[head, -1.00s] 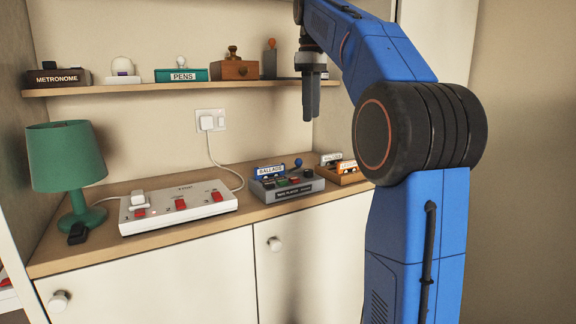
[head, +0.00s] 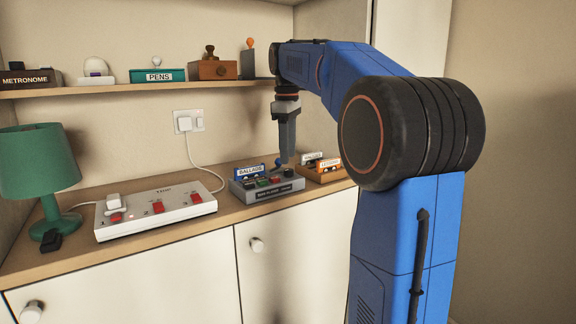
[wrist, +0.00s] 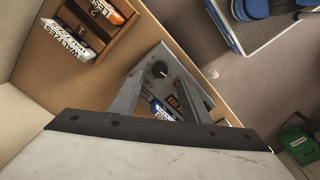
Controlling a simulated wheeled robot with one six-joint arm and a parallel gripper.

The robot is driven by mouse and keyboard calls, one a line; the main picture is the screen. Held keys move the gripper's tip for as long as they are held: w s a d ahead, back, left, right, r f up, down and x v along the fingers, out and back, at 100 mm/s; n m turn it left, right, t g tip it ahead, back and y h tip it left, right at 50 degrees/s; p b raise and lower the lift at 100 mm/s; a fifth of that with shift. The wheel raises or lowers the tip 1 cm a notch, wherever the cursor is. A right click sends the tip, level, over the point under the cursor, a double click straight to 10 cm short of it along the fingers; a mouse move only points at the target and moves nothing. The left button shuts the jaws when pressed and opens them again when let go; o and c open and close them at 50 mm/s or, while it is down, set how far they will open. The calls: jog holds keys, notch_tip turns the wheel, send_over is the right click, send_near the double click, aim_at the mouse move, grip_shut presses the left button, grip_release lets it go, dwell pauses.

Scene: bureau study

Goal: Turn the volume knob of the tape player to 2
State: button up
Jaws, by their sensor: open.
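The tape player (head: 266,194) is a grey box on the cabinet top, with coloured buttons and a blue BALLADS cassette (head: 250,170) standing in it. Its black round volume knob (head: 288,172) is at the right end of its top. In the wrist view the knob (wrist: 159,69) has a pale mark, too small to read against any scale. My gripper (head: 284,160) points down above the tape player's right part. In the wrist view its open fingers (wrist: 160,88) frame the player near the knob, apart from it as far as I can tell. The fingers hide part of the player.
A wooden cassette holder (head: 325,175) is to the right. A white power strip (head: 155,212) and a green lamp (head: 38,165) are to the left. A shelf (head: 130,88) runs above.

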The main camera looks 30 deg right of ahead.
aim_at(288, 169)
jog(key=shift+d+f, duration=0.1)
jog(key=shift+f, duration=2.25)
jog(key=c, duration=1)
